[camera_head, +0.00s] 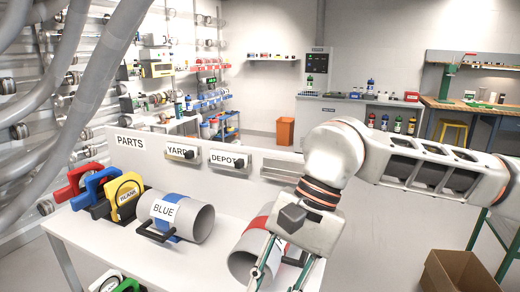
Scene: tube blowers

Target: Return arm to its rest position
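My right arm comes in from the right, and my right gripper (277,276) points down at the front of the parts table (110,237). Its two green-edged fingers are spread apart, with their lower ends near the bottom edge of the picture. Behind and between them lies a grey tube with a red band (246,252), partly hidden by the gripper. I cannot tell whether the fingers touch it. My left arm and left gripper are not in view.
A grey tube with a blue band marked BLUE (198,222) lies left of the gripper. Red, blue and yellow clamp-like pieces (125,196) stand farther left. A PARTS back panel (131,155) rises behind. A cardboard box (455,272) sits at the lower right. Open floor lies behind the table.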

